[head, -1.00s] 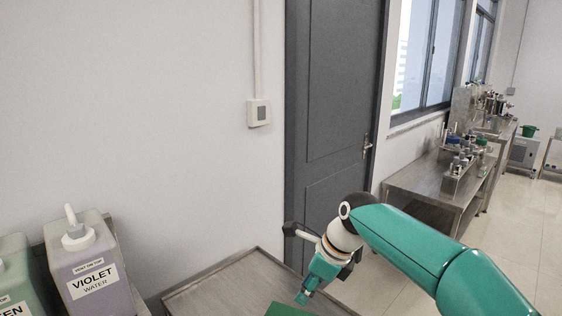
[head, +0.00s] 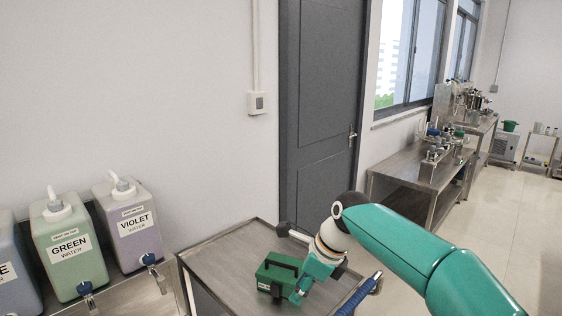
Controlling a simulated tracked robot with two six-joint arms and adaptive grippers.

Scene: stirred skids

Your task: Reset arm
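My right arm comes in from the right, teal with a white and dark wrist. Its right gripper (head: 298,294) points down over the metal cart, beside a green box with a black handle (head: 272,268). The gripper overlaps the box's right side in the picture, and I cannot tell whether they touch. Its fingers are small and partly turned away, so I cannot see whether they are open. My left gripper is not in view.
The metal cart (head: 215,258) stands in front of the grey door (head: 318,110). A blue ribbed object (head: 358,297) lies at its right. Violet (head: 130,228) and green (head: 68,255) water containers with taps stand at left.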

